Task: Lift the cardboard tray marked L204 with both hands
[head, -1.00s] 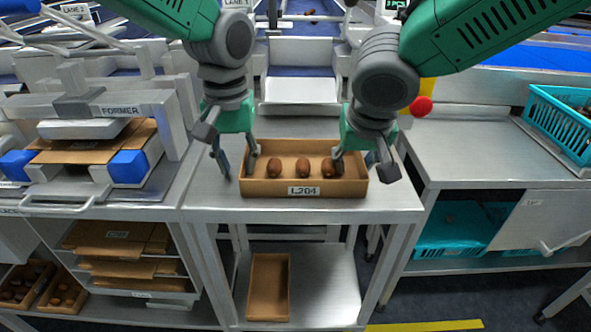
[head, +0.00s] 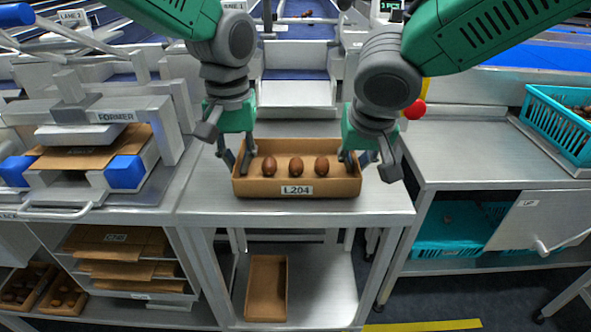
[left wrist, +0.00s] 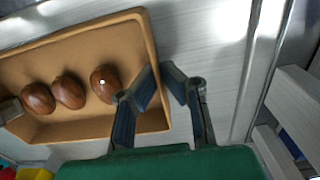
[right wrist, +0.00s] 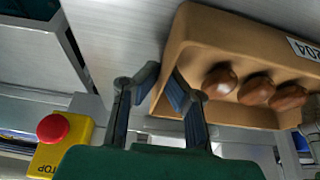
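The cardboard tray marked L204 (head: 254,188) is a shallow open brown box on the metal bench, its label facing me. Three brown dates (head: 296,166) lie in a row inside it. My left gripper (head: 238,166) is shut on the tray's left end wall, one finger inside and one outside; the left wrist view shows its fingertips (left wrist: 160,68) close together across the wall. My right gripper (head: 356,162) is shut on the right end wall in the same way, as the right wrist view shows (right wrist: 165,72). I cannot tell any gap under the tray.
The metal bench (head: 200,190) is clear around the tray. A former press (head: 110,135) stands at left. A red stop button (head: 415,108) is right of my right gripper. A teal crate (head: 560,130) sits at far right. An empty brown tray (head: 266,290) lies on the shelf below.

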